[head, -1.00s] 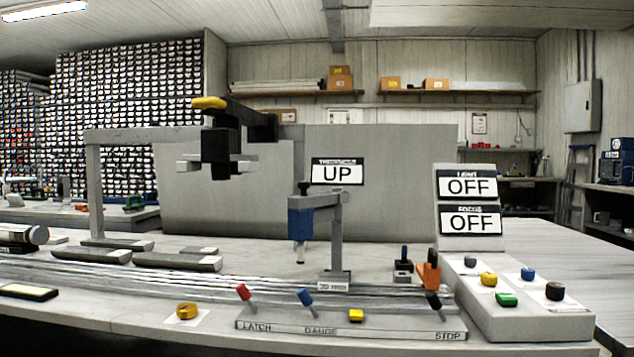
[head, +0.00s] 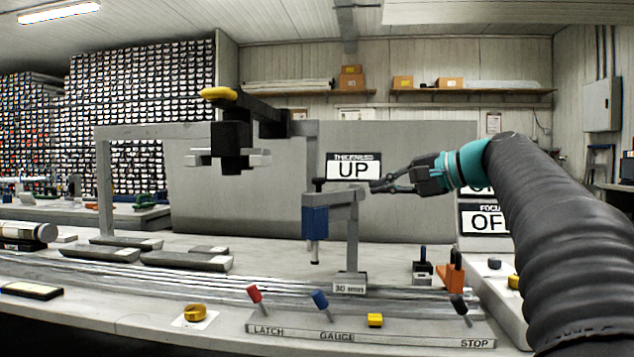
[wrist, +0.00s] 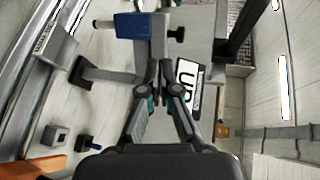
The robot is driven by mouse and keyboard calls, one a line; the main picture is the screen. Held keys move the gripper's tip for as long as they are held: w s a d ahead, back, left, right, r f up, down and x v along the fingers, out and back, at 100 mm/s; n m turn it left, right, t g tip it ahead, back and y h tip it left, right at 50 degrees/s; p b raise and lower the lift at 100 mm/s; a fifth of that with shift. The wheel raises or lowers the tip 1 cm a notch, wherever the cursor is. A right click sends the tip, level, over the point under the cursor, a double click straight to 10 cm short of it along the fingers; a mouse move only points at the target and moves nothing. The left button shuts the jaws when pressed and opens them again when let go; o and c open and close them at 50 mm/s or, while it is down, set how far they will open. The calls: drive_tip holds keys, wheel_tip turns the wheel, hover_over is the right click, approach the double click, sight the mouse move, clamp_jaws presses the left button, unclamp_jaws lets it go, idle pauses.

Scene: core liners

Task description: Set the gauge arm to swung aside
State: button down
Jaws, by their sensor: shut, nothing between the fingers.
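The gauge arm (head: 335,196) is a short grey bar on an upright post. Its free end points left and carries a blue block (head: 315,223) with a thin probe below and a black knob (head: 318,185) on top. The wrist view shows the blue block (wrist: 132,26) and the post (wrist: 108,75). My gripper (head: 374,186) is shut and empty, just right of the post's top, pointing left. In the wrist view its fingertips (wrist: 160,66) overlap the arm's bar; I cannot tell whether they touch. The thickness sign (head: 353,171) reads UP.
A bench strip labelled LATCH, GAUGE and STOP carries a red lever (head: 254,294), a blue lever (head: 321,300) and a black lever (head: 459,305). An orange block (head: 453,275) stands right of the post. A larger frame with a yellow handle (head: 219,93) stands left.

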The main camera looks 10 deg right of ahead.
wheel_tip(320, 180, up, 2)
drive_tip(key=d, duration=0.2)
approach(324, 179)
drive_tip(key=shift+t+y, duration=0.3)
drive_tip(key=shift+y, duration=0.1)
drive_tip(key=x, duration=0.4)
drive_tip(key=f+x, duration=0.1)
drive_tip(key=x, duration=0.2)
drive_tip(key=shift+p, duration=0.4)
